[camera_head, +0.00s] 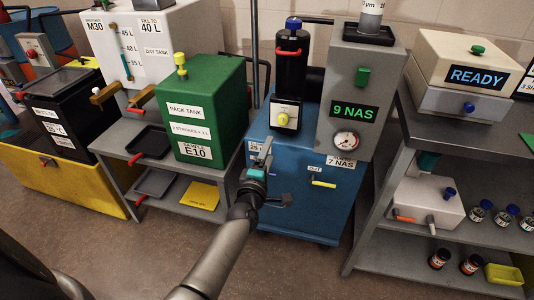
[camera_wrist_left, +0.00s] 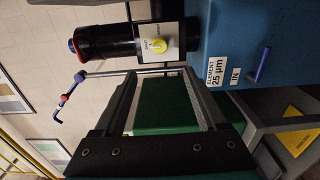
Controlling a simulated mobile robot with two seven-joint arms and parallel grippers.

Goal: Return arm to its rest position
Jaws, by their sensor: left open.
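My left arm comes in from the lower left in the head view. Its gripper (camera_head: 264,155) is in front of the blue filter cart (camera_head: 300,205), beside the cart's left front edge. In the left wrist view the jaws (camera_wrist_left: 159,76) stand apart with nothing held between them. The green tank (camera_wrist_left: 160,110) shows behind the gap between the fingers. The cart's blue side (camera_wrist_left: 240,45), with its "IN" label and blue handle, is at the upper right there. I cannot tell how close the gripper is to the cart. My right gripper is not in view.
The green pack tank (camera_head: 205,110) stands on a grey bench left of the cart. A grey shelf (camera_head: 450,150) with a "READY" device (camera_head: 475,75) and small bottles stands at the right. The floor (camera_head: 300,270) in front is clear.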

